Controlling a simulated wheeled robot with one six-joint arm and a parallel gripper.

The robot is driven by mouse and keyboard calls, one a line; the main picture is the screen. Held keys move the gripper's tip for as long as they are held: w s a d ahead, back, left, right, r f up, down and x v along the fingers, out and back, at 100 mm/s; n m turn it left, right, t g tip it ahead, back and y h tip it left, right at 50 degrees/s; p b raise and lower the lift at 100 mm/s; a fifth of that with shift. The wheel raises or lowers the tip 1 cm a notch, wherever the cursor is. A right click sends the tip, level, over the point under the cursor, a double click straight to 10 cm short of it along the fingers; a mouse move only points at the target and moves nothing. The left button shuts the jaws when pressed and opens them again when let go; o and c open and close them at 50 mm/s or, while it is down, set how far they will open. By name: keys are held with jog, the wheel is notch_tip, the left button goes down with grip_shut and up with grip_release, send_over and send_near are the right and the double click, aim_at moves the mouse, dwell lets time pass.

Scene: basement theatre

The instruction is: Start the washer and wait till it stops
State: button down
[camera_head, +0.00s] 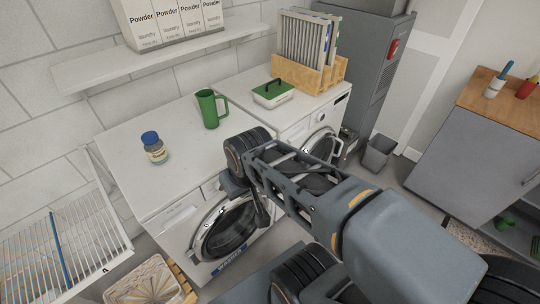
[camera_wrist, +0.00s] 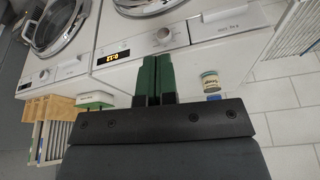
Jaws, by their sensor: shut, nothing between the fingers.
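The left white front-loading machine (camera_head: 179,217) has a round glass door (camera_head: 225,232) and a blue label below it that seems to read washer. In the wrist view, turned upside down, its panel shows a round knob (camera_wrist: 162,36), a lit orange display (camera_wrist: 112,57) and a drawer front (camera_wrist: 228,27). My gripper (camera_head: 261,215) hangs in front of this machine near the door's right side. In the wrist view its green-padded fingers (camera_wrist: 156,72) are together and empty, overlapping the panel's edge. I cannot tell whether they touch it.
A second machine (camera_head: 300,132) stands to the right. A drying rack (camera_head: 66,240) and basket (camera_head: 143,282) stand left. A bin (camera_head: 378,153) is behind.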

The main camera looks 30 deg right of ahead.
jog(key=w+d+f+m+t+y+b, duration=0.1)
jog(key=w+d+f+m+y+b, duration=0.25)
jog(key=f+m+b, duration=0.5)
jog(key=w+d+f+m+t+y+b, duration=0.1)
jog(key=w+d+f+m+y+b, duration=0.1)
jog(key=w+f+m+y+b, duration=0.5)
jog(key=d+f+m+t+h+b, duration=0.3)
jog(key=d+f+m+t+b, duration=0.2)
jog(key=d+m, duration=0.4)
jog(key=d+f+m+t+h+b, duration=0.4)
jog(key=d+m, duration=0.5)
jog(key=d, duration=0.6)
jog(key=w+f+t+b, duration=0.1)
jog(key=f+t, duration=0.1)
jog(key=t, duration=0.1)
jog(key=shift+m, duration=0.25)
jog(key=w+a+b, duration=0.2)
jog(key=w+b, duration=0.1)
jog(key=w, duration=1)
jog(key=shift+w+a, duration=0.3)
jog(key=shift+w, duration=0.1)
jog(key=shift+w, duration=0.1)
